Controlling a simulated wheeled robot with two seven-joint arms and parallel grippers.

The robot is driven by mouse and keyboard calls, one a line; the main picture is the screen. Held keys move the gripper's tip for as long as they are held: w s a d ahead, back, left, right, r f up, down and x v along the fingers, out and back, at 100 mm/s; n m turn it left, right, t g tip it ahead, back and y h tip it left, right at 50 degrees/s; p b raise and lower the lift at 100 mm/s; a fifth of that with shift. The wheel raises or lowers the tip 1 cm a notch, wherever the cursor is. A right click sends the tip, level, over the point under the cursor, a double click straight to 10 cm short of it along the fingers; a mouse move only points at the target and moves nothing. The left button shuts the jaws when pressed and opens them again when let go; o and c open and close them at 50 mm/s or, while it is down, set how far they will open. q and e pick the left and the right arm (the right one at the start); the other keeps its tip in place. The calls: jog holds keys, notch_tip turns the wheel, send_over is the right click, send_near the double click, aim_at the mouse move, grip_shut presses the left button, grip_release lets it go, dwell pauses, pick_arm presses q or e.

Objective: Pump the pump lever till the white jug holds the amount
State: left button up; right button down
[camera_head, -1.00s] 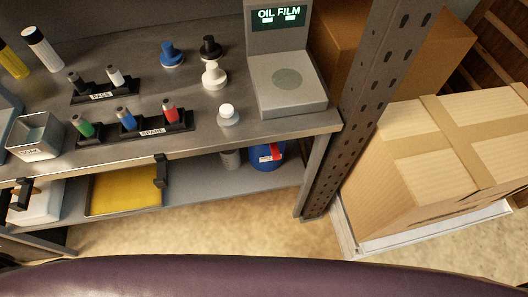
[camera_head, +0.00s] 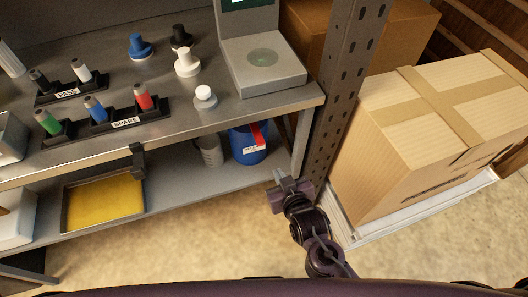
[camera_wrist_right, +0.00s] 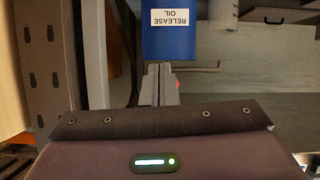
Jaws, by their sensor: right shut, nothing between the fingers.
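A blue container (camera_head: 247,143) with a white label and a red part (camera_head: 258,134) on its side stands on the lower shelf. Its label reads "RELEASE OIL" in the right wrist view (camera_wrist_right: 172,18). A pale jug-like vessel (camera_head: 210,151) stands just left of it, partly hidden by the table edge; its contents cannot be seen. I cannot make out a pump lever for certain. My right gripper (camera_head: 281,176) is shut and empty, in front of the shelf's right end, below and right of the blue container. Its fingers also show in the right wrist view (camera_wrist_right: 160,72). My left gripper is not in view.
A perforated metal post (camera_head: 340,100) stands close right of my right gripper, with a cardboard box (camera_head: 385,130) beyond. A yellow-bottomed tray (camera_head: 104,202) lies on the lower shelf. Stamps, racks and a scale-like device (camera_head: 262,60) stand on the upper table (camera_head: 190,110).

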pick_arm(q)
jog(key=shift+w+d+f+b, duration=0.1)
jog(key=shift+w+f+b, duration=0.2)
jog(key=shift+b, duration=0.2)
pick_arm(e)
notch_tip(320, 180, up, 11)
jog(key=s+a+t, duration=0.1)
jog(key=t, duration=0.1)
jog(key=shift+a+m+y, duration=0.35)
jog(key=shift+m+y, duration=0.05)
jog(key=shift+f, duration=0.1)
send_over(262, 143)
jog(key=s, duration=0.1)
notch_tip(262, 143, down, 2)
jog(key=f, duration=0.3)
jog(key=shift+s+f+b, duration=0.15)
jog(key=shift+s+b, duration=0.1)
jog(key=shift+b, duration=0.15)
jog(key=shift+f, duration=0.55)
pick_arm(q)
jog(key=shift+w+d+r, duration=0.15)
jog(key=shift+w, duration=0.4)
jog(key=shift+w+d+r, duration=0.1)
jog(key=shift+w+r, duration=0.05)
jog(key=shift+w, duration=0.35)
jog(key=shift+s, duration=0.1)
